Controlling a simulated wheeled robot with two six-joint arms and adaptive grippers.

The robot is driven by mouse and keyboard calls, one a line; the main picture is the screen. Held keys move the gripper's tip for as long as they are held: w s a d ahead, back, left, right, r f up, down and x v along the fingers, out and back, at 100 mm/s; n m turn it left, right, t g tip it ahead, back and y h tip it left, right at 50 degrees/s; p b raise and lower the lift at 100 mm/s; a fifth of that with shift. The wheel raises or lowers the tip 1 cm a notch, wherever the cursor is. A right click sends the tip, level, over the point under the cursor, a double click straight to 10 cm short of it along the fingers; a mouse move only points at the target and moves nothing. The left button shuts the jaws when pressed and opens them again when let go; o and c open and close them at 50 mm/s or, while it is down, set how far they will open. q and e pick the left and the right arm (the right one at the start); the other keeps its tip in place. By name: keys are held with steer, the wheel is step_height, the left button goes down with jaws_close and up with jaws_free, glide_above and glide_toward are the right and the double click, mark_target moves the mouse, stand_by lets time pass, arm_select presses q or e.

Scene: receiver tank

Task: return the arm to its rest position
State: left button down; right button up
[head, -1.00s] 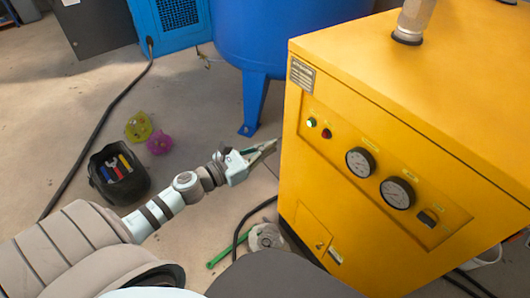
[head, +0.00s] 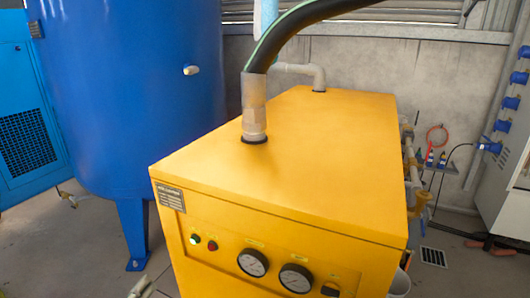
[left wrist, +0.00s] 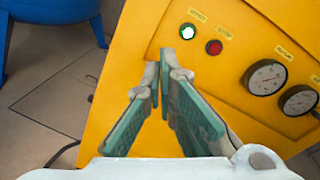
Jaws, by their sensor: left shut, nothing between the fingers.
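My left gripper (head: 142,287) shows only by its tips at the bottom edge of the head view, in front of the yellow cabinet (head: 290,165). In the left wrist view the gripper's (left wrist: 164,70) two green-padded fingers come together at the tips, shut with nothing between them. They point at the cabinet front (left wrist: 235,85), near a lit green button (left wrist: 187,31) and a red button (left wrist: 214,47). I cannot tell whether the tips touch the panel. Most of my left arm is out of the head view. My right gripper is not in view.
Two gauges (head: 253,262) sit on the cabinet front. A hose (head: 300,22) rises from the cabinet top. A blue tank (head: 130,95) on legs stands behind left, with a blue unit (head: 28,130) beside it. Open floor (head: 90,255) lies left of the cabinet.

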arm_select(q)
steer(key=s+a+f+n+g+y+p, duration=0.3)
steer(key=a+f+n+y, duration=0.45)
steer(key=f+n, duration=0.65)
steer(key=s+a+f+n+g+p, duration=0.1)
steer(key=s+a+f+n+g, duration=0.15)
steer(key=s+f+n, duration=0.4)
steer(key=s+a+f+n+g, duration=0.1)
steer(key=s+f+n+g, duration=0.2)
steer(key=s+f+n, duration=0.3)
steer(key=s+d+f+n+g+p, duration=0.2)
steer(key=s+d+f, duration=0.15)
steer(key=s, duration=0.45)
steer(key=s+d+f+n+g+p, duration=0.1)
steer(key=s+d+f+n+g, duration=0.15)
steer(key=s+f, duration=0.4)
steer(key=s+d+n+g+h+p, duration=0.2)
steer(key=s+d, duration=0.8)
steer(key=shift+s+d+r+g+p, duration=0.15)
steer(key=shift+s+r+g+p, duration=0.15)
steer(key=shift+s+p, duration=0.05)
